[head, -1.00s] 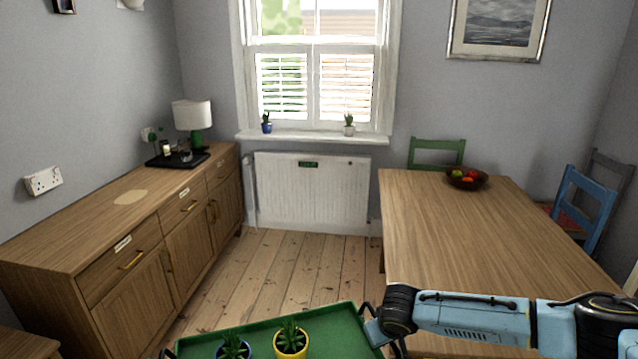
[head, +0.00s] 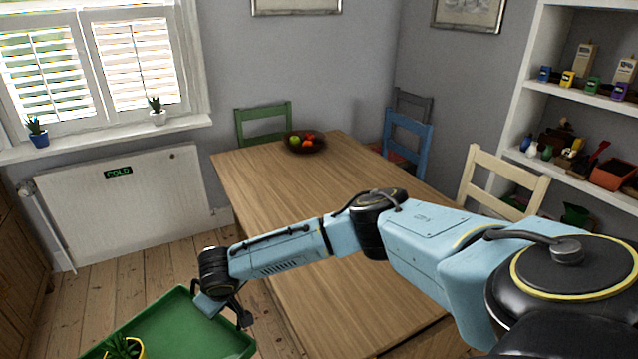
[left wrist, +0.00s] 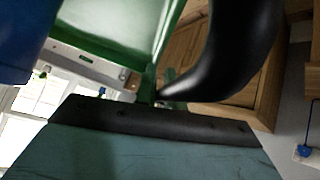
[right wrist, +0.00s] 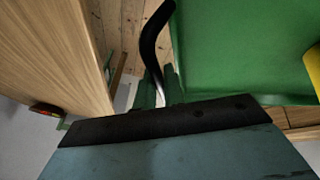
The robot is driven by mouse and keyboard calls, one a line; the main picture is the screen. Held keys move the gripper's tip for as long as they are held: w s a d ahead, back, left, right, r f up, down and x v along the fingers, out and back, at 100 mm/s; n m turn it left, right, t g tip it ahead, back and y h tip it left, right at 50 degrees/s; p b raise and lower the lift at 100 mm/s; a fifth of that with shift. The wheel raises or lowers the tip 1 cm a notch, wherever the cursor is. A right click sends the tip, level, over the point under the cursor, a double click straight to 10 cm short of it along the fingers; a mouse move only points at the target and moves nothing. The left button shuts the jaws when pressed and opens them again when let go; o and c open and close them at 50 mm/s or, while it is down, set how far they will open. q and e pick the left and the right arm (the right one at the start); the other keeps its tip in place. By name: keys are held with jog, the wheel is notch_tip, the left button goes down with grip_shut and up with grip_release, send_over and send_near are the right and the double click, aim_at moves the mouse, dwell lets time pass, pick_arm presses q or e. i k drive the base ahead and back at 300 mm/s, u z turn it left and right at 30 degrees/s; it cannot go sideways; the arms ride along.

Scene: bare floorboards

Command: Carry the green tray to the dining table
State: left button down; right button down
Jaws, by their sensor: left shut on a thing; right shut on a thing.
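The green tray (head: 180,322) is at the lower left of the head view, beside the near left side of the wooden dining table (head: 300,195). It is partly cut off by the bottom edge. A plant in a yellow pot (head: 122,349) stands on it. My right gripper (head: 228,310) is shut on the tray's right end; the right wrist view shows its fingers (right wrist: 152,92) at the black handle. My left gripper (left wrist: 148,90) shows only in the left wrist view, shut at the tray's other black handle. A blue pot (left wrist: 22,42) is partly visible there.
A fruit bowl (head: 305,142) stands at the table's far end; much of the tabletop is bare. Green (head: 264,122), blue (head: 408,138) and cream (head: 502,180) chairs stand around it. A radiator (head: 120,205) is at left, with bare floor before it. Shelves (head: 530,110) are at right.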

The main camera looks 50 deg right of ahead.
aim_at(335, 193)
jog(key=z, duration=0.15)
jog(key=i, duration=1.9)
jog(key=z, duration=0.75)
jog(key=i, duration=0.7)
jog(key=z, duration=1.15)
jog(key=i, duration=0.45)
jog(key=z, duration=0.85)
jog(key=i, duration=0.5)
jog(key=z, duration=0.35)
